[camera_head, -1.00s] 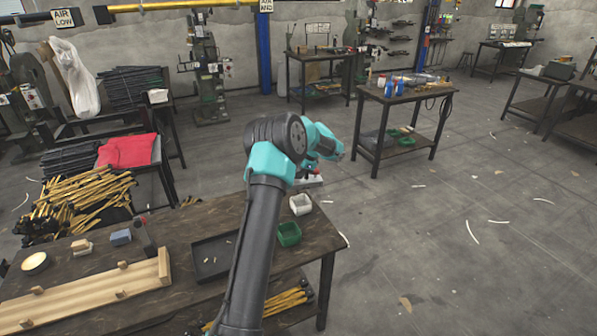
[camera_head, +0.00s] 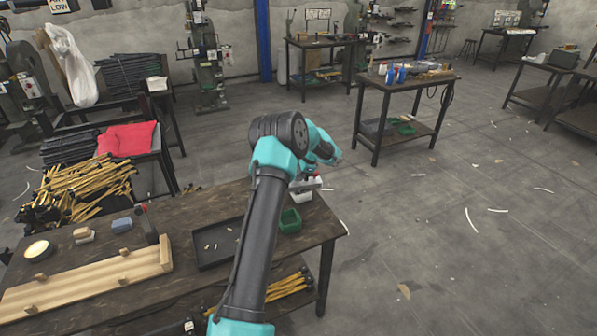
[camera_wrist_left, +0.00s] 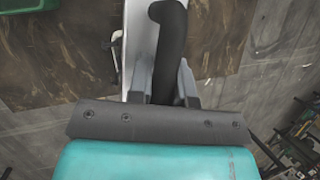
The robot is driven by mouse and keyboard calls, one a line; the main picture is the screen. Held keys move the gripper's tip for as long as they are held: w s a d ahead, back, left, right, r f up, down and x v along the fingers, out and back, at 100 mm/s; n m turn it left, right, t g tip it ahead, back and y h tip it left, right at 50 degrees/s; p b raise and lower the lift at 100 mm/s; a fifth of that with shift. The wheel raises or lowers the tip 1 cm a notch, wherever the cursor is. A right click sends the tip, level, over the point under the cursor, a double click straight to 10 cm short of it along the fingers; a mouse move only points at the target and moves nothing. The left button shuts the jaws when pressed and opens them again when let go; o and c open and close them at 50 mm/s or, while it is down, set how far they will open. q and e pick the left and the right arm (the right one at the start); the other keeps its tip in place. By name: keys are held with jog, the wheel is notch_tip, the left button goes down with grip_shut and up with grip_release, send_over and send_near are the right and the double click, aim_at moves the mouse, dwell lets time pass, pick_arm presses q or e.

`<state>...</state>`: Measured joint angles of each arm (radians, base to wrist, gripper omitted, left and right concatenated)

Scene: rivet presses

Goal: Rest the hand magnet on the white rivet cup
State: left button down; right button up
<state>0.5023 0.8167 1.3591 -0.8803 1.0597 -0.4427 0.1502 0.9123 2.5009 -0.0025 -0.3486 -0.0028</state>
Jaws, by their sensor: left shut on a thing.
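My left gripper (camera_head: 311,174) is over the right end of the near workbench. In the left wrist view my left gripper (camera_wrist_left: 163,78) is shut on the black handle of the hand magnet (camera_wrist_left: 168,30). In the head view the hand magnet (camera_head: 308,184) shows as a pale grey block below the gripper. The white rivet cup (camera_head: 301,196) stands right under it on the bench, its top partly hidden by the magnet. Whether the two touch I cannot tell. My right gripper is not in view.
A green cup (camera_head: 290,220) stands just in front of the white cup. A black tray (camera_head: 212,262) with a few small pieces lies to the left, partly behind my arm. A wooden rail (camera_head: 85,284) lies further left. The bench ends close to the right of the cups.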

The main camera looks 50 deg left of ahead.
pick_arm(q)
jog(key=shift+f, duration=0.2)
grip_release()
dwell(1.0)
dwell(0.6)
jog(key=v, duration=0.9)
dwell(1.1)
